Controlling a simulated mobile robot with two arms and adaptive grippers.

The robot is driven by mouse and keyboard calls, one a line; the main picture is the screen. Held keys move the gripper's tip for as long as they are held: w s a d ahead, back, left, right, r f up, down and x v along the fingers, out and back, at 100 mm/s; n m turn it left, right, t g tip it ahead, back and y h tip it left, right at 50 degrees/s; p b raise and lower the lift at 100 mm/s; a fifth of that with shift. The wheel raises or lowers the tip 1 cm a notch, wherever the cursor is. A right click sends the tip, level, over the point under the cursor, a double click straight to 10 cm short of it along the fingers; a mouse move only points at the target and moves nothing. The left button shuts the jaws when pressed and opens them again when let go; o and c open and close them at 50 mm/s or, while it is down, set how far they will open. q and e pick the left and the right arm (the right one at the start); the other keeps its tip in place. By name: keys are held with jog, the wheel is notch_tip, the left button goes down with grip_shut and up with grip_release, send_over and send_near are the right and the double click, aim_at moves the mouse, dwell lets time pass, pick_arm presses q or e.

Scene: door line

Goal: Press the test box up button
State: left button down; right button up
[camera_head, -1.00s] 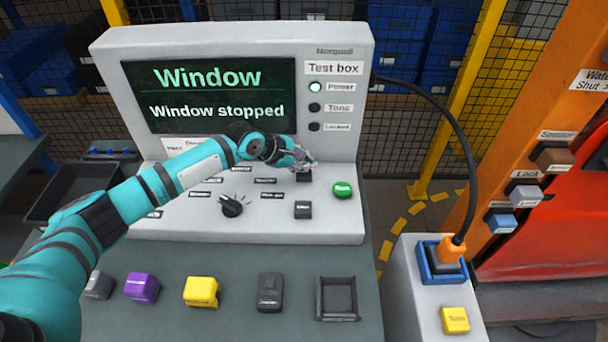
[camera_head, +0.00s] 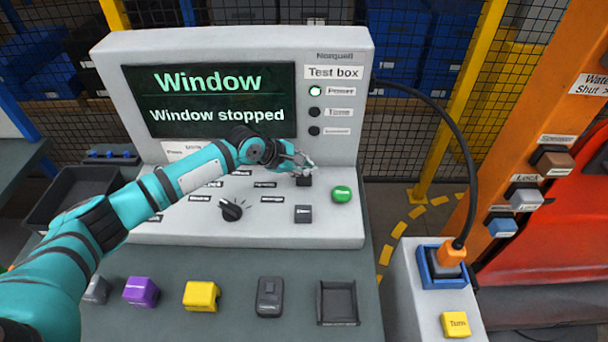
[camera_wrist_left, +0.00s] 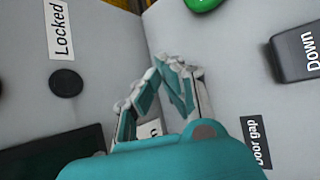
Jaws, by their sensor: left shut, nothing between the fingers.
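The test box (camera_head: 345,130) is a light grey console with a dark screen (camera_head: 215,98) reading "Window" and "Window stopped". My left gripper (camera_head: 308,163) is shut and empty, with its fingertips right at a dark button (camera_head: 304,182) on the sloping panel, above the Down button (camera_head: 303,213). The fingers cover part of that upper button, and I cannot tell whether they touch it or read its label. In the left wrist view the shut fingers (camera_wrist_left: 168,72) hide it, while the Down button (camera_wrist_left: 298,46) shows at the right. My right gripper is out of view.
A green button (camera_head: 341,194) sits just right of the fingers, and a dark rotary knob (camera_head: 231,209) lies to the left. The Power lamp (camera_head: 316,91) is lit. Coloured blocks and a small black tray (camera_head: 338,301) stand on the bench in front.

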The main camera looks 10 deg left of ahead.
pick_arm(q)
jog(key=shift+f, duration=0.15)
dwell(0.3)
jog(key=shift+f+p, duration=0.25)
jog(key=shift+p, duration=0.05)
